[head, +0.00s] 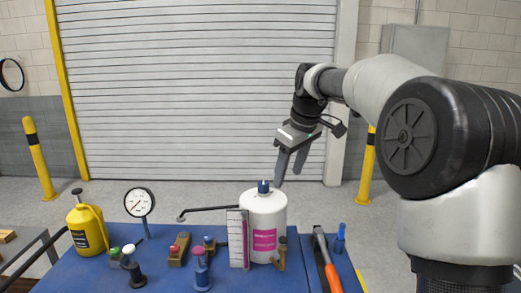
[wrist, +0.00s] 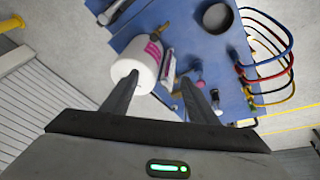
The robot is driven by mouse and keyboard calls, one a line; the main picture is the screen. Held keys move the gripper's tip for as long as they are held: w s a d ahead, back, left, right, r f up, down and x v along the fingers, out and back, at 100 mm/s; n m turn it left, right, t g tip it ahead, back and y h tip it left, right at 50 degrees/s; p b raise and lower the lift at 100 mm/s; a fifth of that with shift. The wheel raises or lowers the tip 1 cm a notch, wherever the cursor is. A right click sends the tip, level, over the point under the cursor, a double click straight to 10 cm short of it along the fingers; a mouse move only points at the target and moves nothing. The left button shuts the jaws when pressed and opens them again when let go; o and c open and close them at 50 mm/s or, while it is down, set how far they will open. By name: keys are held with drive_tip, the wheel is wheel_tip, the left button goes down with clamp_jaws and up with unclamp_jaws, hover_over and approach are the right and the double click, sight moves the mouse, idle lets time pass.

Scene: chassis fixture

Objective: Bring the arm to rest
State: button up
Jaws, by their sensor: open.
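My gripper (head: 290,168) hangs from my raised arm above and behind the blue bench top (head: 165,278), near the top of a white canister. Its two dark fingers are apart with nothing between them. In the wrist view, my gripper (wrist: 158,90) also shows open, its fingers spread over the bench scene below. The white canister (head: 265,215) with a blue cap and pink label stands upright on the bench. It also shows in the wrist view (wrist: 135,68), partly overlapped by the left finger. I cannot tell the exact gap between fingers and canister.
A yellow jug (head: 87,230), a dial gauge (head: 139,203), small coloured valves (head: 201,270) and an orange-handled tool (head: 328,265) stand or lie on the bench. Coloured hoses (wrist: 275,55) loop beside it. Yellow posts (head: 40,160) and a shutter door (head: 195,90) are behind.

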drive_tip(key=s+d+m+t+h, duration=0.1)
drive_tip(key=s+d+m, duration=0.2)
drive_tip(key=s, duration=1)
drive_tip(key=s+d+m+t+h, duration=0.15)
drive_tip(key=s+m, duration=0.25)
drive_tip(key=s, duration=1)
drive_tip(key=s+d+f+m, duration=0.2)
drive_tip(key=s+f, duration=0.3)
drive_tip(key=s, duration=0.2)
drive_tip(key=shift+s+f+y, duration=0.15)
drive_tip(key=shift+s+y, duration=0.05)
drive_tip(key=shift+y, duration=0.25)
drive_tip(key=shift+c, duration=0.2)
